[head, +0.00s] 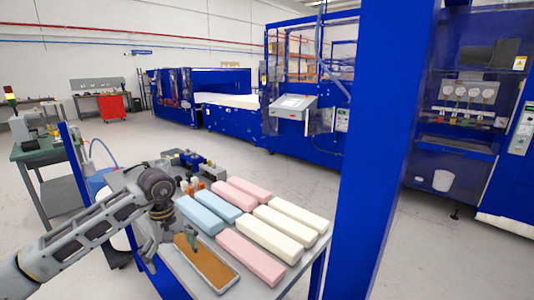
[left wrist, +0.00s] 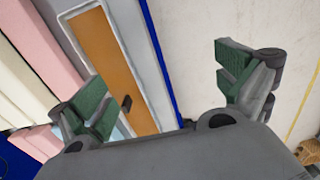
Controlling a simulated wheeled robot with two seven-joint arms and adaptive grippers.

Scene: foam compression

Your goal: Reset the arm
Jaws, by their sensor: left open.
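My left arm comes in from the left, and its gripper (head: 156,240) hangs at the near left edge of the table (head: 315,268). In the left wrist view the gripper (left wrist: 165,92) has its two green-padded fingers wide apart with nothing between them. A grey tray with an orange-brown inside (head: 207,264) lies just right of the gripper on the table. The tray also shows below the fingers in the left wrist view (left wrist: 107,60). A small dark part shows over the tray there. My right gripper is not in view.
Pink (head: 250,257), blue (head: 200,214) and cream (head: 264,241) foam blocks lie in rows on the table. A blue post (head: 375,150) stands at its right. A green workbench (head: 45,150) is at left. Blue machines (head: 230,110) stand behind.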

